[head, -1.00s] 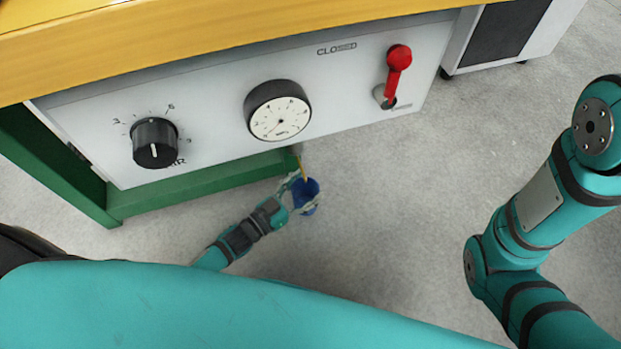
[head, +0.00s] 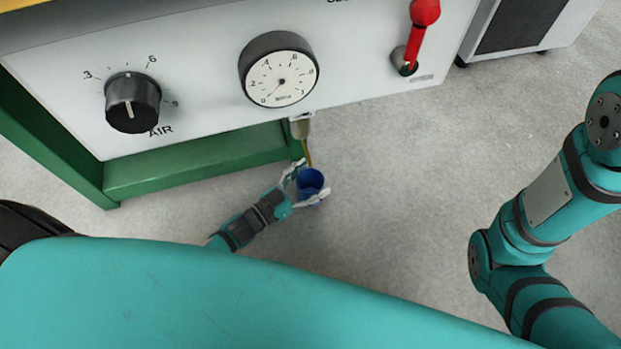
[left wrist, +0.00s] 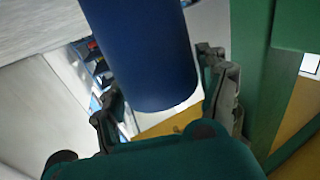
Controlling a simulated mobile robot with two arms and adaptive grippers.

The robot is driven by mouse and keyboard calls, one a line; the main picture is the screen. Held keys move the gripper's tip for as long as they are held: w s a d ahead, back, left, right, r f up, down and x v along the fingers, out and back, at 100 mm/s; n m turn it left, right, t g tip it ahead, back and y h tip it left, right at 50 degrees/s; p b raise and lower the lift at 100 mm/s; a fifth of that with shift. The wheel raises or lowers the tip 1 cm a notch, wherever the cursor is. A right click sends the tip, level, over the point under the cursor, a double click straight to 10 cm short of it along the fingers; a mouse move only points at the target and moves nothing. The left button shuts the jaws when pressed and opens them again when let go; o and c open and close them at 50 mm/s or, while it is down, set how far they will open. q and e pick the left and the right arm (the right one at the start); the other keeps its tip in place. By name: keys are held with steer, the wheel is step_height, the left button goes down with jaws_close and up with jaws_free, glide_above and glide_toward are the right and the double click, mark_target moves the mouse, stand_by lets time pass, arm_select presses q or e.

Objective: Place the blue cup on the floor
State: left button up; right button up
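The blue cup (head: 309,183) is low down by the green bench's foot, in the head view's middle. A thin yellow-brown line runs from a grey nozzle (head: 300,128) towards it. My left gripper (head: 314,177) is around the cup, one finger on each side, spread open with small gaps visible. In the left wrist view, the cup (left wrist: 150,55) hangs large between the fingers (left wrist: 160,92), which look apart from its wall. I cannot tell whether the cup touches the floor (head: 400,200). My right gripper is out of view; only its arm shows at the right.
The white panel above carries a black AIR knob (head: 132,102), a round gauge (head: 280,80) and a red lever (head: 415,35). A green bench frame (head: 200,161) stands close left of the cup. The grey floor right of the cup is clear.

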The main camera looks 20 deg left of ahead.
arm_select(q)
steer(key=shift+o, duration=0.8)
steer(key=shift+r, duration=0.1)
steer(key=shift+s+a+r, duration=0.1)
steer(key=shift+r, duration=0.05)
steer(key=p+v, duration=0.5)
steer(key=v, duration=0.6)
steer(key=shift+s+a, duration=0.25)
steer(key=shift+s, duration=0.05)
steer(key=shift+s, duration=0.1)
